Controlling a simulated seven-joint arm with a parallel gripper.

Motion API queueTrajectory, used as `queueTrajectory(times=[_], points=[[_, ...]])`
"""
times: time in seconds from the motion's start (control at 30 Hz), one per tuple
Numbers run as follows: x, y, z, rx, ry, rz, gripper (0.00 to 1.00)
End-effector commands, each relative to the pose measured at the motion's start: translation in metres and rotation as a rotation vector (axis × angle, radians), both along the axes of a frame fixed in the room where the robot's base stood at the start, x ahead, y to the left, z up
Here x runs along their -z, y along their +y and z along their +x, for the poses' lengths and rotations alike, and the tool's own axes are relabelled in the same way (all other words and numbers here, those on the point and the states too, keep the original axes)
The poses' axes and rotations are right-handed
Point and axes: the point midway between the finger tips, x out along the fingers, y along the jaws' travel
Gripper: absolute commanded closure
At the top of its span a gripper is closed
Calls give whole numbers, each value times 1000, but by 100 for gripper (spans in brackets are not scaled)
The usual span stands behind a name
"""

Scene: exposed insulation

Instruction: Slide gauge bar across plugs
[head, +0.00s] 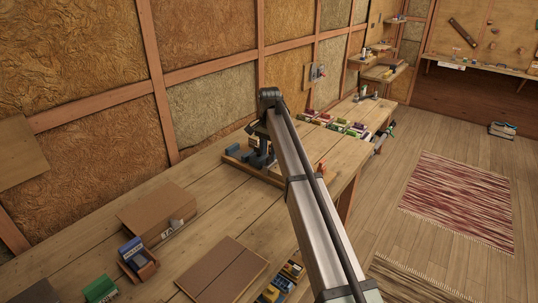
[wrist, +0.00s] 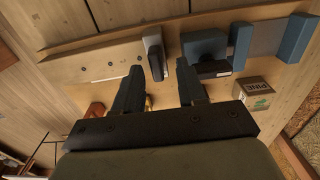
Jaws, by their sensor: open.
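My gripper (wrist: 158,78) is open in the wrist view, its two dark fingers apart. A black-and-light upright piece (wrist: 155,55) stands just beyond the gap between the fingertips; I cannot tell if it touches them. To its right are a blue block (wrist: 205,48) with a dark piece in front, and a blue upright (wrist: 240,45) beside a grey strip (wrist: 266,38). I cannot tell which piece is the gauge bar or which are the plugs. In the head view my gripper (head: 260,150) is over a wooden-edged fixture (head: 240,158), and my arm hides part of it.
A small printed carton (wrist: 254,92) sits right of the fingers in the wrist view. On the workbench (head: 205,200) are a brown box (head: 155,212), a blue item in a wooden holder (head: 133,256) and a flat brown board (head: 222,272). Several coloured items stand farther along the bench.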

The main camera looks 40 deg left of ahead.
Motion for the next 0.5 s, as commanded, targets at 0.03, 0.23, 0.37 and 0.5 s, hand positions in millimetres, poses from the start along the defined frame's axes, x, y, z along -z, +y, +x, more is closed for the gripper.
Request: queueTrajectory(times=[0.03,0.23,0.37,0.5], points=[[-9,1,1,0,-1,1,60],[-49,1,1,0,-1,2,60],[-73,1,1,0,-1,2,60],[-96,1,1,0,-1,2,60]])
